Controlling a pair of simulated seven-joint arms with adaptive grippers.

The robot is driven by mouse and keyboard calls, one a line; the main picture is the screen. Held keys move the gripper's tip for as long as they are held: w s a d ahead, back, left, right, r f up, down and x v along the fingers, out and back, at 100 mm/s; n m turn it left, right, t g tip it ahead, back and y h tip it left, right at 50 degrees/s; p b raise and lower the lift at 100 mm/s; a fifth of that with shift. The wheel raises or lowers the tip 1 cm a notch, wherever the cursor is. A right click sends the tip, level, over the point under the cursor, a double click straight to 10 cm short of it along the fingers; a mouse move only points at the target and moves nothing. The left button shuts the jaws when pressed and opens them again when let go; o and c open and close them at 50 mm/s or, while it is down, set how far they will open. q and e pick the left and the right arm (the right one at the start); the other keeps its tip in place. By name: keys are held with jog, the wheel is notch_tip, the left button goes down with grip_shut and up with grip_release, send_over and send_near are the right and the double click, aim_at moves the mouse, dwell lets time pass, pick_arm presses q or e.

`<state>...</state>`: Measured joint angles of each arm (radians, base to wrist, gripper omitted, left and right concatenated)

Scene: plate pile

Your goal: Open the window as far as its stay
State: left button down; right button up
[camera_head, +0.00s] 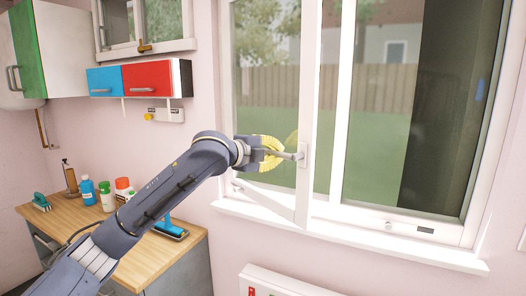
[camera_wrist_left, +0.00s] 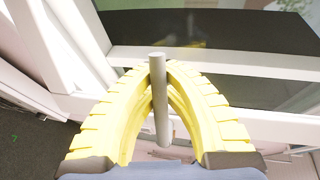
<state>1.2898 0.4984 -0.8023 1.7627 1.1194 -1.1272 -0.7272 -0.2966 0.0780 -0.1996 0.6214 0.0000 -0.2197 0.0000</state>
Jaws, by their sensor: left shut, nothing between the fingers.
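The window sash (camera_head: 314,92) is white-framed, and its lower rail slants toward the room across the sill, so it stands ajar. A light grey handle (camera_head: 291,156) sticks out from its edge. My left gripper (camera_head: 271,152), with yellow ribbed fingers, is at this handle. In the left wrist view the fingers (camera_wrist_left: 165,68) arch together, and the handle (camera_wrist_left: 159,100) crosses in front of them as a grey rod, not visibly clamped. Whether they touch it is unclear. The stay cannot be made out. My right gripper is not in view.
A white sill (camera_head: 375,242) runs below the window. A wooden counter (camera_head: 150,254) at left holds bottles and a blue-handled brush (camera_head: 170,230). A red and blue cabinet (camera_head: 147,77) hangs above. A white panel (camera_head: 290,286) stands under the sill.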

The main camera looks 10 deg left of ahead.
pick_arm(q)
jog(key=shift+s+a, duration=0.2)
jog(key=shift+s, duration=0.1)
jog(key=c, duration=1.8)
grip_release()
jog(key=shift+s+a+r, duration=0.2)
jog(key=shift+s+a, duration=0.05)
jog(key=shift+o, duration=1)
jog(key=shift+a, duration=0.1)
jog(key=shift+o, duration=1.1)
jog(key=shift+w+f, duration=0.1)
jog(key=shift+w, duration=0.05)
jog(key=v, duration=1.2)
